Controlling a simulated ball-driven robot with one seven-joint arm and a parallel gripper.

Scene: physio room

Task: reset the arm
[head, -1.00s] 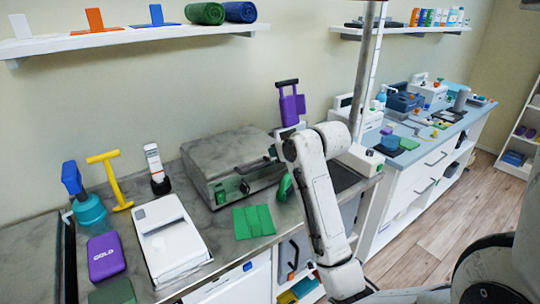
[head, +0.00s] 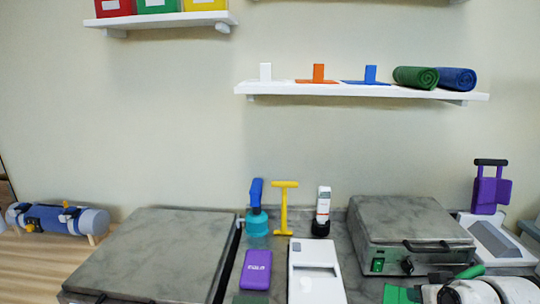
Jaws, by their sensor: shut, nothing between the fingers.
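Part of my white arm (head: 472,291) shows at the bottom right corner in the head view, in front of the counter. My gripper cannot be made out; the fingertips are not in view. No object can be seen held by the part of the arm that shows.
The counter holds a grey box with a front handle (head: 410,225), a larger grey lidded unit (head: 150,250), a white device (head: 314,275), a purple GOLD box (head: 256,270), a yellow T-shaped tool (head: 284,210) and a purple-handled device (head: 488,190). A wall shelf (head: 350,91) hangs above.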

